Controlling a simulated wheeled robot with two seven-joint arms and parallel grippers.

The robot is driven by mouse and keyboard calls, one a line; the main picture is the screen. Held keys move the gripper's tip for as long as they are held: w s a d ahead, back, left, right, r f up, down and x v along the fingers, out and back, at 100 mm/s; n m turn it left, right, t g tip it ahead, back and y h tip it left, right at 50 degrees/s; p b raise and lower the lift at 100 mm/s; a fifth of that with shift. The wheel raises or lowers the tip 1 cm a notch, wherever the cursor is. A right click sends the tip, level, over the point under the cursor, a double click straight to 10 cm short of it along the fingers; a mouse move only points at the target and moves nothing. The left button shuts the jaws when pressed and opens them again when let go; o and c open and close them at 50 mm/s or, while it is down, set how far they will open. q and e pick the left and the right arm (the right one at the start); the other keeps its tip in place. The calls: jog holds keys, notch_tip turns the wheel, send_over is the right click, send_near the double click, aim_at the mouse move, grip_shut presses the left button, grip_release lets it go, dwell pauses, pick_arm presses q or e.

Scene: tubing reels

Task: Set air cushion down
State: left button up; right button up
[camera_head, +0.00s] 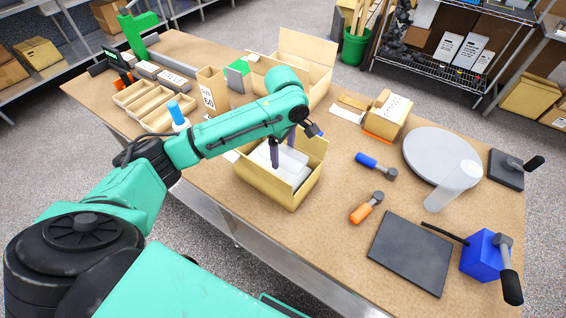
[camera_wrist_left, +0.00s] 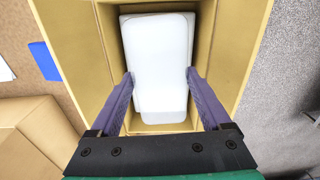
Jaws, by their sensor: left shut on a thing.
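A white air cushion (camera_wrist_left: 157,62) lies between the two purple fingers of my left gripper (camera_wrist_left: 162,82), which is shut on it. The cushion is inside or just over an open cardboard box (camera_head: 268,188), and another pale piece shows under it in the left wrist view. In the head view the left gripper (camera_head: 274,155) reaches down into the box from above, and the cushion (camera_head: 292,162) shows between the box walls. How far the cushion is above the box floor cannot be told. My right gripper is not in view.
A larger open box (camera_head: 305,65) stands behind. A grey round plate (camera_head: 425,150), a clear cylinder (camera_head: 455,185), a blue-handled tool (camera_head: 368,160), an orange-handled tool (camera_head: 364,210) and a dark flat plate (camera_head: 410,252) lie to the right. Bare tabletop lies right of the box.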

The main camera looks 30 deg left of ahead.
aim_at(283, 151)
pick_arm(q)
notch_tip(283, 151, down, 6)
jog(key=shift+w+r+p, duration=0.1)
jog(key=shift+r+p, duration=0.15)
jog(key=shift+p, duration=0.15)
jog(key=shift+f, duration=0.2)
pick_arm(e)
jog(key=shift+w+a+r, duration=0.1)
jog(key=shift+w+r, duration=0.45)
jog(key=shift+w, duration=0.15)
pick_arm(q)
jog(key=o, duration=1.2)
jog(key=shift+f, duration=0.1)
jog(key=shift+c, duration=0.2)
notch_tip(283, 151, up, 11)
jog(key=shift+r+b, duration=0.2)
jog(key=shift+b, duration=0.75)
jog(key=shift+r, duration=0.45)
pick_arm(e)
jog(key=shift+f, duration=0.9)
